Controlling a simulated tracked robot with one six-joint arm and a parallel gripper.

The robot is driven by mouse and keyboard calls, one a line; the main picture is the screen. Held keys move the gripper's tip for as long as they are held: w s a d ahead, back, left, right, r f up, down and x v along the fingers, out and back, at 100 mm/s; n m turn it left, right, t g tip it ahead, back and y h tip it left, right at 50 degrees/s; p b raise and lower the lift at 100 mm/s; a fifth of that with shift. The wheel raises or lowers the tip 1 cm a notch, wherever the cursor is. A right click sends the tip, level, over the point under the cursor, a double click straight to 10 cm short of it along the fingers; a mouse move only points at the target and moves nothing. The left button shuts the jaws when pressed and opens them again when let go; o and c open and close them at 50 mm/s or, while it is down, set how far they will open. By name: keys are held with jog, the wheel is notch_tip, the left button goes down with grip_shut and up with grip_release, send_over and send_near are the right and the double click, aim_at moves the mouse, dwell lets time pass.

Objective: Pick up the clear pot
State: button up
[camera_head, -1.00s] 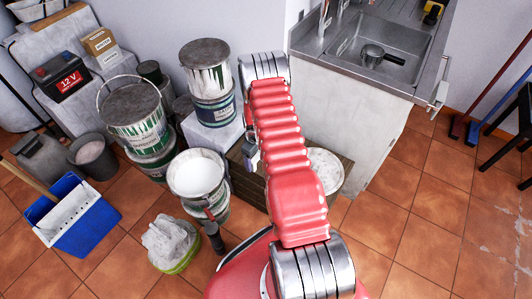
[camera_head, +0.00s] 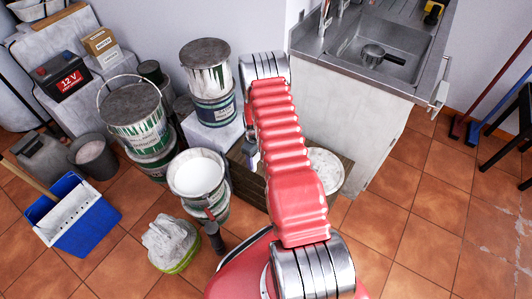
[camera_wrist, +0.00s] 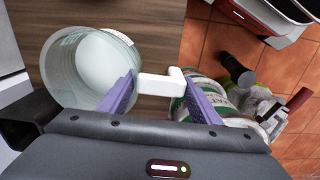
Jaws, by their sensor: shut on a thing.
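The clear pot (camera_wrist: 72,62) is at the upper left of the wrist view, over a brown wooden surface (camera_wrist: 155,30). It is a see-through round vessel with a pale inside. A white bar (camera_wrist: 158,86) with a bent end, which looks like its handle, reaches right from its wall. My gripper (camera_wrist: 160,92) has its purple fingers on either side of this white bar and is shut on it. The left finger overlaps the pot's right edge. In the head view my red arm hides the pot and most of the gripper.
Several paint tins stand left of my arm, among them an open white one (camera_head: 196,175) and a stacked one (camera_head: 208,70). A blue bucket (camera_head: 72,215) and a rag-filled tub (camera_head: 172,243) stand on the floor. A sink counter (camera_head: 355,110) is right.

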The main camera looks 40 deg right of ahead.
jog(key=shift+r, duration=0.1)
notch_tip(320, 180, up, 10)
jog(key=shift+f, duration=0.1)
dwell(0.7)
dwell(0.3)
jog(key=o, duration=1)
jog(key=c, duration=0.8)
